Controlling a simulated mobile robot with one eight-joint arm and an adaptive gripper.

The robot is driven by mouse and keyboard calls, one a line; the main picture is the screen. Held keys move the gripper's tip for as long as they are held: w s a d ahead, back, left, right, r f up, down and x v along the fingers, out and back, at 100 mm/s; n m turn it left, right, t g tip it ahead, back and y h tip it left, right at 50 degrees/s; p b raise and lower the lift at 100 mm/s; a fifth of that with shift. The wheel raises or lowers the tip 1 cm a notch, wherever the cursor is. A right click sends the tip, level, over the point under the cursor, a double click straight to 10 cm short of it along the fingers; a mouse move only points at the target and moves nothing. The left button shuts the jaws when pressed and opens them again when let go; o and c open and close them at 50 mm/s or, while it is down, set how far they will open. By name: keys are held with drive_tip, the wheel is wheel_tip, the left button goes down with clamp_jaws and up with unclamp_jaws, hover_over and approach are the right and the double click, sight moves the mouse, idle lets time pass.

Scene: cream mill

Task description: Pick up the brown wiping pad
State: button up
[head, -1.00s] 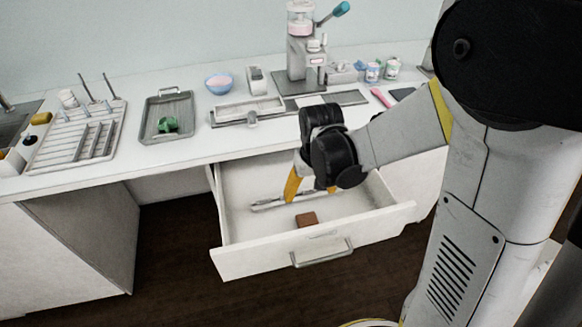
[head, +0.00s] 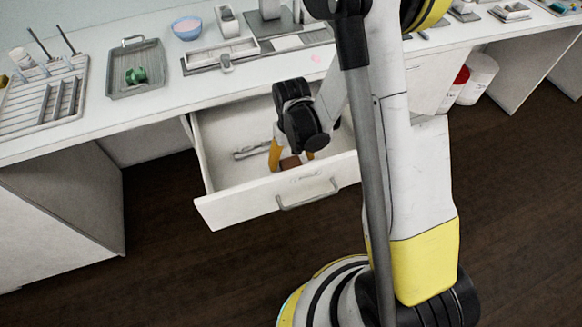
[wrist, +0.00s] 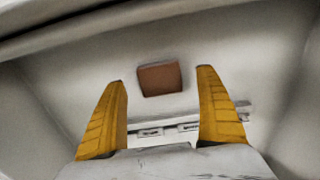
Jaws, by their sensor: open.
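The brown wiping pad (head: 290,163) lies on the floor of the open drawer (head: 232,193). In the wrist view the pad (wrist: 160,79) shows whole as a small brown block, beyond and between my two yellow fingertips. My gripper (head: 291,153) is down inside the drawer, its fingers beside the pad in the head view, partly hiding it. In the wrist view my gripper (wrist: 162,75) is open and empty, with a gap between each finger and the pad. I cannot tell how high the fingertips are above the drawer floor.
The drawer walls and front surround my gripper. The counter above holds a tray (head: 150,90) with a green item, a dish rack (head: 40,120) and a blue bowl (head: 187,29).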

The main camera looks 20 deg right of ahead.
sight(291, 164)
wheel_tip(291, 164, down, 3)
drive_tip(key=shift+r+b, duration=0.1)
drive_tip(key=shift+b, duration=0.3)
drive_tip(key=shift+r, duration=0.1)
drive_tip(key=c, duration=0.9)
drive_tip(key=shift+r, duration=0.1)
wheel_tip(291, 164, up, 10)
drive_tip(key=p, duration=0.4)
drive_tip(key=shift+p, duration=0.35)
